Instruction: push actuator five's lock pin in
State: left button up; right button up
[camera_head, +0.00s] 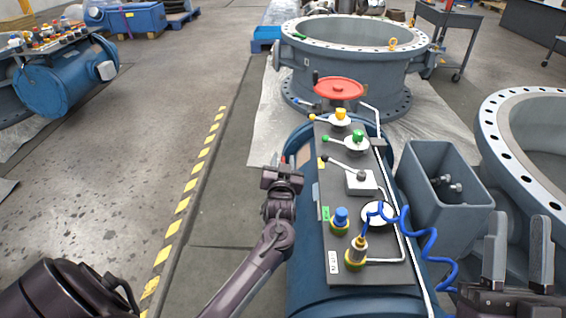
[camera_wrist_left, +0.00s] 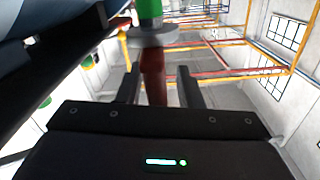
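The dark panel (camera_head: 345,220) carries a row of actuators on a blue cylinder; their numbers are too small to read, so I cannot tell which is five. My left gripper (camera_head: 278,163) is at the panel's left side, near the row's middle. In the left wrist view its two fingers (camera_wrist_left: 159,92) are apart, with a dark red rod (camera_wrist_left: 153,75) between or beyond them. The rod extends from a grey disc (camera_wrist_left: 150,36) and green part (camera_wrist_left: 150,10). I cannot tell whether the fingers touch it, or if it is the lock pin. My right gripper (camera_head: 518,250) is open and empty at lower right.
The panel bears a red handwheel (camera_head: 339,88), yellow knob (camera_head: 341,114), green knob (camera_head: 357,136), black-knobbed lever (camera_head: 344,167), blue knob (camera_head: 341,215) and brass fitting (camera_head: 357,250) with blue coiled hose (camera_head: 425,240). A grey bin (camera_head: 445,225) stands right.

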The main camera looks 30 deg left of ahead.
pick_arm(q)
grip_shut()
